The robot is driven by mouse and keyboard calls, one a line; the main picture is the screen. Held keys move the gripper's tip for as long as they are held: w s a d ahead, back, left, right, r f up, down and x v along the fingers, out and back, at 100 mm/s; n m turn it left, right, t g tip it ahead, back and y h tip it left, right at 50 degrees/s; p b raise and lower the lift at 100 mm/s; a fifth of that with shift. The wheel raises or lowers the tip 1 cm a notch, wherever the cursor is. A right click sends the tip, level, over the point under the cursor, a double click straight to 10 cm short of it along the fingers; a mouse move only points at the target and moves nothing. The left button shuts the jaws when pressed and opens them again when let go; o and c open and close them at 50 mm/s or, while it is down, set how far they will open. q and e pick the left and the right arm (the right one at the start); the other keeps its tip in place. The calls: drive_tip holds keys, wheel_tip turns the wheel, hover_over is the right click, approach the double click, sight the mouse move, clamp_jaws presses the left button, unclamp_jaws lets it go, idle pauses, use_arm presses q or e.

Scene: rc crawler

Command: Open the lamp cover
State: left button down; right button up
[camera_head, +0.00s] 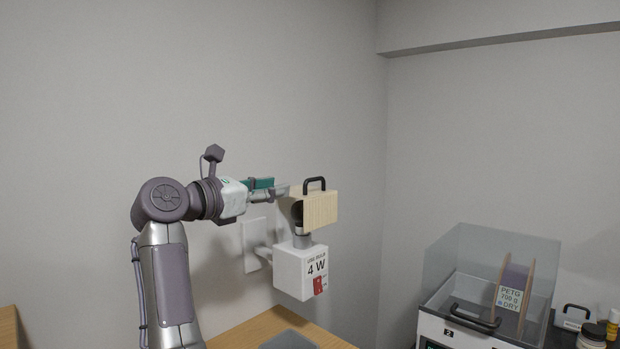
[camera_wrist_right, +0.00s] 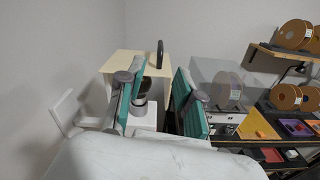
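The lamp cover (camera_head: 318,209) is a cream box with a dark handle (camera_head: 314,183) on top. It sits tilted above the white lamp base (camera_head: 296,270) marked "4 W", with a grey socket and dark opening showing between them. My right gripper (camera_head: 275,191) is at the cover's left side in the head view; whether it touches is unclear. In the right wrist view the cover (camera_wrist_right: 121,63) lies beyond my right gripper (camera_wrist_right: 158,98). Its teal fingers are spread, with the socket (camera_wrist_right: 143,88) visible through the gap. My left gripper is out of view.
A white bracket plate (camera_head: 254,246) on the wall carries the lamp. A wooden surface (camera_head: 262,329) lies below. Shelves with orange spools (camera_wrist_right: 287,97) show in the wrist view.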

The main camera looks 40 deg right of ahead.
sight(311, 180)
drive_tip(key=d+p, duration=0.1)
drive_tip(key=d, duration=0.2)
drive_tip(key=d+p, duration=0.1)
drive_tip(key=d, duration=0.3)
drive_tip(key=d+p, duration=0.2)
drive_tip(key=d, duration=0.2)
drive_tip(key=shift+w+r, duration=0.1)
drive_tip(key=shift+w, duration=0.3)
drive_tip(key=shift+d, duration=0.5)
clamp_jaws()
